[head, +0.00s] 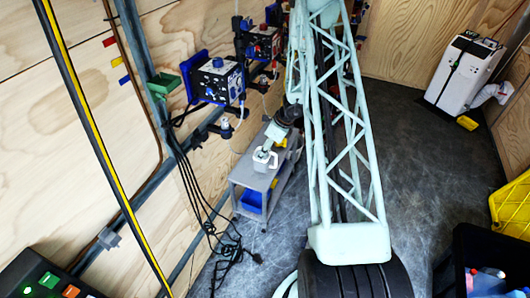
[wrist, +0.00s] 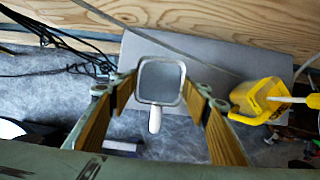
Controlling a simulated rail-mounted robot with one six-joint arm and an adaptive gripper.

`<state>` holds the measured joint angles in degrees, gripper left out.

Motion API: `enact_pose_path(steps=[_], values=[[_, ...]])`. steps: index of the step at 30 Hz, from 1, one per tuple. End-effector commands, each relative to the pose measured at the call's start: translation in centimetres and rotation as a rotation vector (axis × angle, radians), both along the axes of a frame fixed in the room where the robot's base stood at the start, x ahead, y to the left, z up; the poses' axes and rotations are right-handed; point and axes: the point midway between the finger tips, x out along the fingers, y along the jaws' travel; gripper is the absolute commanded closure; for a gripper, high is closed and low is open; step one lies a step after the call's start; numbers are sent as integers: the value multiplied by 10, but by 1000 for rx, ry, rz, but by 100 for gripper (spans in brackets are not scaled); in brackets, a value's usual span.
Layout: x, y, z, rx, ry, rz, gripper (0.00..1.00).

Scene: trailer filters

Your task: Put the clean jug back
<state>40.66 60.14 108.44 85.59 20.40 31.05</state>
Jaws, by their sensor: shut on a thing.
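The white jug (wrist: 160,82) has a square open top and a handle that points toward the bottom of the wrist view. It is between the two fingers of my gripper (wrist: 163,95), which is shut on it. The jug looks empty and upright. In the head view the jug (head: 264,160) is at the top of a small grey cart (head: 245,174) beside the wooden wall. I cannot tell whether its base touches the cart. My gripper (head: 272,145) is partly hidden there.
A yellow jug (wrist: 256,100) stands close to the right of the gripper. A blue bin (head: 251,201) sits on the cart's lower shelf. Black cables (wrist: 75,50) hang along the wall to the left. Pump units (head: 217,80) are mounted on the wall above. Open floor (head: 400,150) lies to the right.

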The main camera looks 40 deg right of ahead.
Motion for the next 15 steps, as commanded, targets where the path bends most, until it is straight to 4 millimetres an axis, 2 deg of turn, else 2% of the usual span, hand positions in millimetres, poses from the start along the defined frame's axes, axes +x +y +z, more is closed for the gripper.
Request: enact_pose_path(steps=[6, 15], values=[[12, -14, -1, -1, -1, 1, 86], [17, -20, -2, -1, 0, 0, 86]])
